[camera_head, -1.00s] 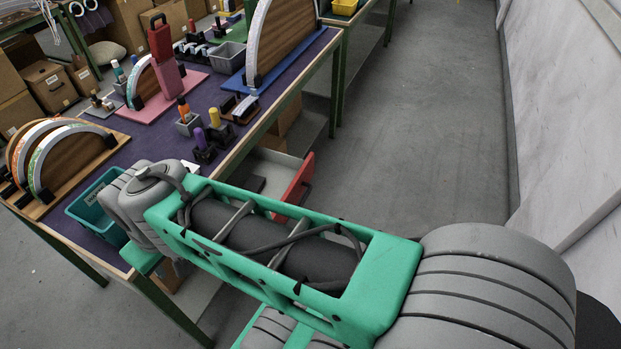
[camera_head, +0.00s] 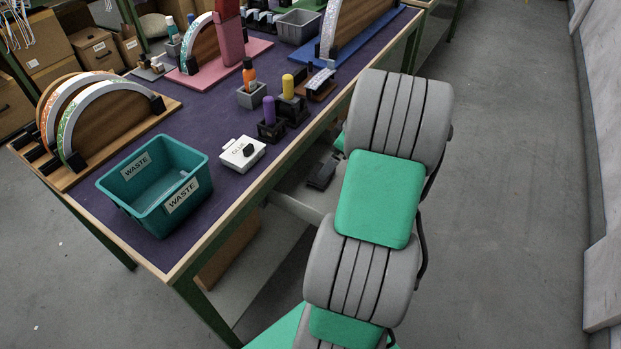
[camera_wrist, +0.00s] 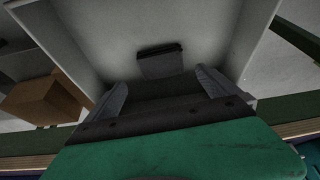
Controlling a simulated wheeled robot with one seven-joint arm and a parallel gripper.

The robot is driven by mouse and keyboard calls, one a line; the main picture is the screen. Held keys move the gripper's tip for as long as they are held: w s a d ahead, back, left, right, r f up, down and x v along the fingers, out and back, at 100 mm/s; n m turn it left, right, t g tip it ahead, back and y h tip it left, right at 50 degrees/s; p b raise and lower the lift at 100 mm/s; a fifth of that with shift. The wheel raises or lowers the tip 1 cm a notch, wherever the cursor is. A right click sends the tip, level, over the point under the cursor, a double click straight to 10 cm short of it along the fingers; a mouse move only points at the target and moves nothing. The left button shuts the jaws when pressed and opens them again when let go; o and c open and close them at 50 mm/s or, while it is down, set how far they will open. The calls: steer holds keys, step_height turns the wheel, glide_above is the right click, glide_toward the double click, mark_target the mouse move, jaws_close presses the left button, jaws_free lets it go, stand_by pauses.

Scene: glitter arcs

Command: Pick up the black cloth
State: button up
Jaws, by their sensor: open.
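The black cloth (camera_head: 322,173) looks like a small dark folded piece lying in an open light grey drawer (camera_head: 292,203) under the table edge. In the wrist view a dark grey piece with a black upper edge, seemingly the cloth (camera_wrist: 160,62), lies on the drawer floor beyond my fingers. My gripper (camera_wrist: 161,82) is open and empty, with one finger on each side and the cloth roughly centred ahead, apart from both. In the head view my arm hides the gripper.
The drawer walls (camera_wrist: 75,42) rise on both sides of the view. The table (camera_head: 210,85) overhangs the drawer and holds a teal waste bin (camera_head: 140,207), a white glue box (camera_head: 242,154) and marker holders. A cardboard box (camera_wrist: 45,98) sits left of the drawer. Floor at right is clear.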

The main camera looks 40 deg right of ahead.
steer(key=x, duration=0.7)
steer(key=shift+a+f+b, duration=0.1)
steer(key=shift+f+b, duration=0.15)
steer(key=shift+b, duration=0.15)
steer(key=shift+r, duration=0.1)
steer(key=c, duration=1.4)
